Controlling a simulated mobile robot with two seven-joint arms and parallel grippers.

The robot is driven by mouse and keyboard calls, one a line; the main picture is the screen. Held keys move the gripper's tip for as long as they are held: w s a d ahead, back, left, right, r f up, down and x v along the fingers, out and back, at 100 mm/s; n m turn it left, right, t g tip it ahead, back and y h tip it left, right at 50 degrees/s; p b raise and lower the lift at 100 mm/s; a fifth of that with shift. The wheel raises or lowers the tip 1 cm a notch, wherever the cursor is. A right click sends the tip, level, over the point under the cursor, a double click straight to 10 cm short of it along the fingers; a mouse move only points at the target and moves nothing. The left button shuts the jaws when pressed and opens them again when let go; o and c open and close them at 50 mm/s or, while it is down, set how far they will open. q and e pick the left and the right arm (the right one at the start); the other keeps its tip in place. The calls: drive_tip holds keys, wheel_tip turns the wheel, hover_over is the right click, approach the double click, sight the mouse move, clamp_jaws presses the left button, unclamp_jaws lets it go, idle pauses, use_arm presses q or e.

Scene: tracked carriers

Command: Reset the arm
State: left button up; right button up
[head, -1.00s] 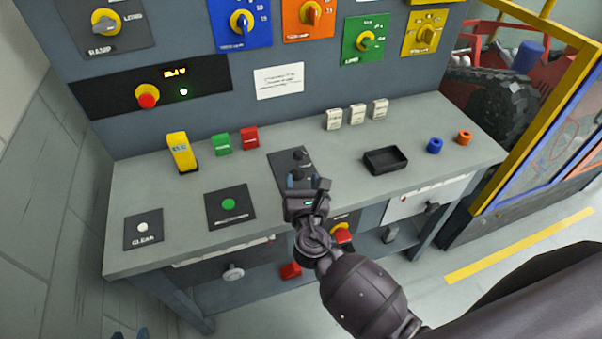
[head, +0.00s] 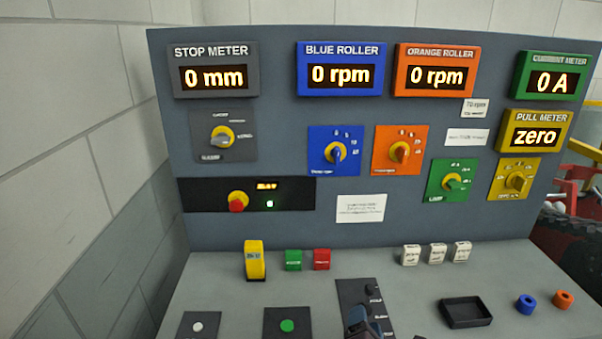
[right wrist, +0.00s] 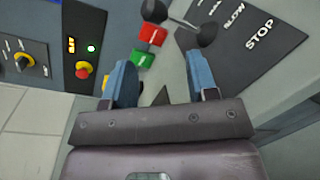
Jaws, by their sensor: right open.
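My right gripper (head: 357,322) shows only by its blue fingertips at the bottom edge of the head view, over the lower part of a black lever plate (head: 347,294). In the right wrist view the two blue fingers of my right gripper (right wrist: 161,78) stand apart with nothing held between them. A dark round lever knob (right wrist: 205,35) is just beyond the right finger, beside the printed words SLOW and STOP; whether they touch I cannot tell. My left gripper is in neither view now.
The upright panel (head: 415,225) carries dials and meters showing 0 mm, 0 rpm, 0 rpm, 0 A and zero. On the desk (head: 225,290) are a yellow block (head: 255,260), green and red blocks, white blocks, a black tray (head: 466,312), and blue and orange rings.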

drive_tip(key=m, duration=0.3)
drive_tip(key=shift+s+d+g+y, duration=0.1)
drive_tip(key=shift+d+g+y, duration=0.1)
drive_tip(key=shift+g+y, duration=0.1)
drive_tip(key=s+m, duration=0.1)
drive_tip(key=m, duration=0.2)
drive_tip(key=s+d+f+m+y, duration=0.1)
drive_tip(key=m, duration=0.1)
drive_tip(key=d+f+m+g, duration=0.1)
drive_tip(key=m, duration=0.2)
drive_tip(key=shift+s+d+m, duration=0.1)
drive_tip(key=shift+s+m, duration=0.2)
drive_tip(key=shift+s, duration=0.1)
drive_tip(key=s+d+f+m+g, duration=0.1)
drive_tip(key=s+d+f+m, duration=0.3)
drive_tip(key=s, duration=0.5)
drive_tip(key=s+d+f+m+g, duration=0.2)
drive_tip(key=s+d+f+m, duration=0.2)
drive_tip(key=s+d+m, duration=0.3)
drive_tip(key=shift+s+m, duration=0.4)
drive_tip(key=shift+s, duration=0.45)
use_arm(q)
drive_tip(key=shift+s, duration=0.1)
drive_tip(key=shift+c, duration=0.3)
use_arm(e)
drive_tip(key=shift+a, duration=0.1)
